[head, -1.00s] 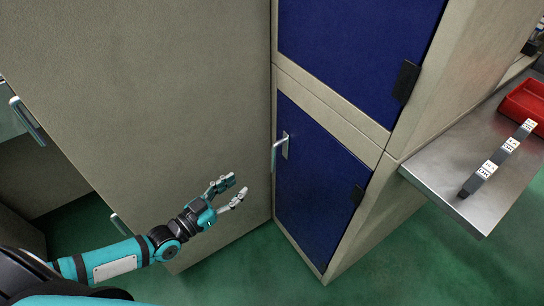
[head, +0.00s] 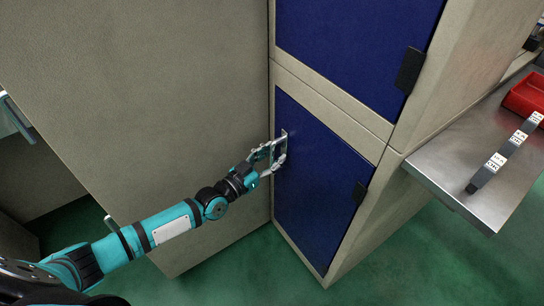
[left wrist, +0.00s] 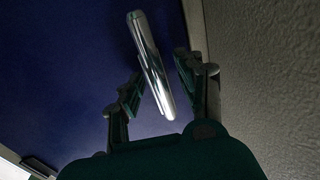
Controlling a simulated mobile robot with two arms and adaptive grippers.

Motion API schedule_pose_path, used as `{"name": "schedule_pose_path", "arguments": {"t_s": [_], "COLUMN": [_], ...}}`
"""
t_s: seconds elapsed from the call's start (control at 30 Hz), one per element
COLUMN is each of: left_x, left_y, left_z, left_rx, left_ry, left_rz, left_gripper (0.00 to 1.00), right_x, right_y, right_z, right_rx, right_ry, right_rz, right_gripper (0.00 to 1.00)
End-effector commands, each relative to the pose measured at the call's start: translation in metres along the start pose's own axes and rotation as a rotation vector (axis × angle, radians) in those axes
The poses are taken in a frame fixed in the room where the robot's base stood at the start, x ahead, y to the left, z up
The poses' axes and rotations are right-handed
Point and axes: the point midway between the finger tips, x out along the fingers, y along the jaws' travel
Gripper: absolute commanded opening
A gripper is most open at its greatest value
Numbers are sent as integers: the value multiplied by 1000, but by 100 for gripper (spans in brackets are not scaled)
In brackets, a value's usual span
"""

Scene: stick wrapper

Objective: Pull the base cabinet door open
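The base cabinet door (head: 318,185) is a blue panel in a beige frame, and it is closed. Its metal handle (head: 284,142) sits near the door's left edge, partly hidden by my gripper. My left gripper (head: 272,155) is at the handle with its fingers apart. In the left wrist view the handle (left wrist: 151,65) stands between the two open fingers (left wrist: 158,90), with gaps visible on both sides. The blue door (left wrist: 75,80) fills the left and middle behind it. My right gripper is not in view.
A large beige cabinet side (head: 150,100) stands close on the left of the door. An upper blue door (head: 360,45) is above. A metal table (head: 450,165) with a red bin (head: 525,100) juts out at right. Green floor (head: 230,250) is clear in front.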

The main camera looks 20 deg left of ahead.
Motion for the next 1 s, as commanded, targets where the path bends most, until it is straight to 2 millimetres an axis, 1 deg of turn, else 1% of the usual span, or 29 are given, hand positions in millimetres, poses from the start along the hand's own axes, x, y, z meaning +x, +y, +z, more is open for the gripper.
{"name": "schedule_pose_path", "arguments": {"t_s": [0.13, 0.17, 0.4, 0.43, 1.0], "left_x": [0, 0, 0, 0, -1], "left_y": [0, 0, 0, 0, 0], "left_z": [0, 0, 0, 0, 0], "left_rx": [0, 0, -1, -1, 0], "left_ry": [0, 0, 0, 0, -1], "left_rz": [0, 0, 0, 0, -1], "left_gripper": [37, 35, 3, 0, 0], "right_x": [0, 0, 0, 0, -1], "right_y": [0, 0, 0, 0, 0], "right_z": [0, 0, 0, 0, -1], "right_rx": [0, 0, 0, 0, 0], "right_ry": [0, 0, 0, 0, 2], "right_rz": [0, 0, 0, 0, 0], "right_gripper": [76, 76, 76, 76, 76]}}
